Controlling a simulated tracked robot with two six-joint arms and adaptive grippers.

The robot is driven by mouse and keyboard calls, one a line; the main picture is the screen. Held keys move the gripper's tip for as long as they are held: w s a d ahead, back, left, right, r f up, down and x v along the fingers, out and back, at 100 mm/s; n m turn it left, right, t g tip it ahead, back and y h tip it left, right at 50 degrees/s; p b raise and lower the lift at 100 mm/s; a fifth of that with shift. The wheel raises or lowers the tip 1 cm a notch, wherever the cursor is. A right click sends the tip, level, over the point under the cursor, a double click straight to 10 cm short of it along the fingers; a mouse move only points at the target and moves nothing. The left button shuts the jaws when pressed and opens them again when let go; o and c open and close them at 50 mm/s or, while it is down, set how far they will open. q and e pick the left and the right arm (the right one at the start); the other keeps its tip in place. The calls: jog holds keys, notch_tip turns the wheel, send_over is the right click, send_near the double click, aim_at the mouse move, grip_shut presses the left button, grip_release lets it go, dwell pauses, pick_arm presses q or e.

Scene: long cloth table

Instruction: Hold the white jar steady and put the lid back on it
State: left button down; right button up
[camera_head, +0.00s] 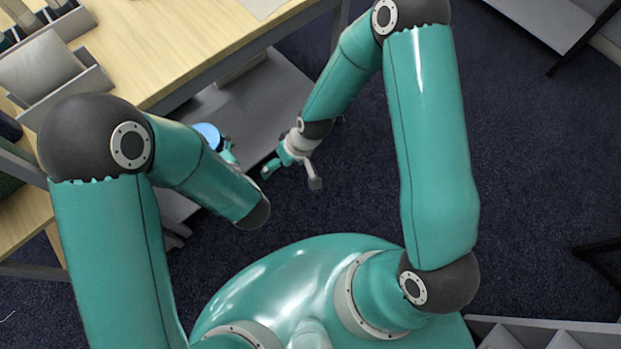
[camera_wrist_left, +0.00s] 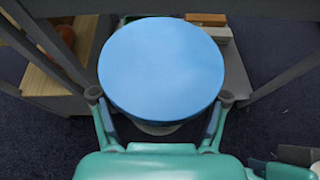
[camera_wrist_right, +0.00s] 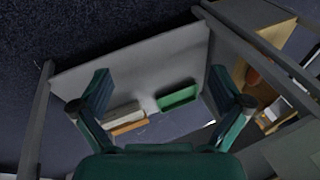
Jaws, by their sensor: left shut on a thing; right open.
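A round, flat blue lid (camera_wrist_left: 161,68) fills the middle of the left wrist view. A sliver of the white jar (camera_wrist_left: 156,130) shows under its near edge; the lid hides the rest, and I cannot tell how well it is seated. My left gripper (camera_wrist_left: 162,98) is shut on the jar, with one finger on each side. In the head view the blue lid (camera_head: 208,133) shows beyond my left forearm, which hides most of that gripper. My right gripper (camera_head: 290,172) is open and empty, to the right of the lid and apart from it.
A wooden table (camera_head: 150,45) with grey trays (camera_head: 42,68) stands at the upper left. Below it is a grey shelf (camera_head: 255,105). The right wrist view shows a green tray (camera_wrist_right: 178,97) and an orange box (camera_wrist_right: 130,127) there. Dark carpet right of my right gripper is clear.

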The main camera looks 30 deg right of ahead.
jog(key=s+d+f+m, duration=0.1)
jog(key=s+f, duration=0.1)
jog(key=s, duration=0.4)
jog(key=s+d+f+m+g, duration=0.1)
jog(key=s+m, duration=0.1)
jog(key=s, duration=0.4)
jog(key=shift+f, duration=0.35)
pick_arm(q)
jog(key=shift+a, duration=0.1)
